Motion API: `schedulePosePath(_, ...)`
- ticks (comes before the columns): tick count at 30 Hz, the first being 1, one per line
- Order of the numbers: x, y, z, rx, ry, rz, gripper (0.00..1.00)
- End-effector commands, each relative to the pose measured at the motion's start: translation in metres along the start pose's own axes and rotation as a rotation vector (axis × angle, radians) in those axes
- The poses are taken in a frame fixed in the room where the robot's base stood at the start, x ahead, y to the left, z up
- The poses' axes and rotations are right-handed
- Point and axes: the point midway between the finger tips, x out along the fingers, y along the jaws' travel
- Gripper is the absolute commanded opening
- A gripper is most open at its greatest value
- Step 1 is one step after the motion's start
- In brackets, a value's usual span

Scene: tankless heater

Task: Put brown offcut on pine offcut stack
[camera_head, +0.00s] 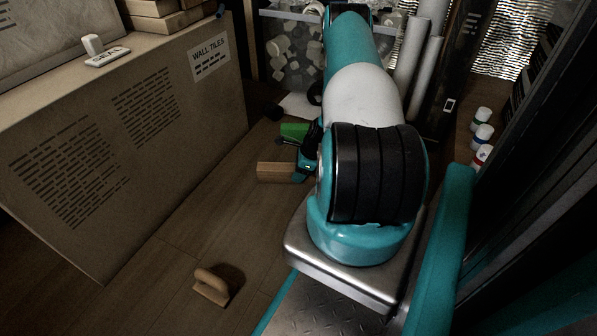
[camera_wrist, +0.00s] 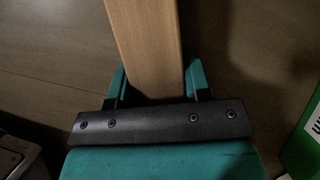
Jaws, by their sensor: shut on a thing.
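The brown offcut (camera_head: 277,172) is a plain wooden block, held low over the floor in the head view. It also fills the top middle of the wrist view (camera_wrist: 148,40), where its far end is cut off. My gripper (camera_wrist: 158,78) is shut on it, with one teal finger on each side. In the head view my gripper (camera_head: 303,166) is partly hidden behind my arm. The pine offcut stack (camera_head: 160,20) is several pale wooden pieces piled on top of the large box at the upper left, away from my gripper.
The large cardboard box (camera_head: 120,130) labelled wall tiles stands at the left. A wooden-handled tool (camera_head: 212,285) lies on the floor. A green object (camera_head: 293,131) is just behind the block. A clear bin (camera_head: 285,45) and white rolls (camera_head: 410,55) stand behind.

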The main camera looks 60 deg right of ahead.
Motion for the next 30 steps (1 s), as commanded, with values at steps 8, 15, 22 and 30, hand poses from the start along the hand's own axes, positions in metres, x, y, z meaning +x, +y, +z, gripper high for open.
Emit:
schedulePosePath(8, 0.001, 0.000, 0.000, 0.000, 0.000, 0.000, 0.70)
schedulePosePath(15, 0.004, 0.000, -0.002, 0.000, 0.000, 0.000, 0.70)
schedulePosePath(22, -0.038, 0.000, 0.003, 0.003, 0.000, 0.001, 0.70)
schedulePosePath(30, -0.099, -0.002, 0.002, 0.004, 0.000, 0.000, 0.70)
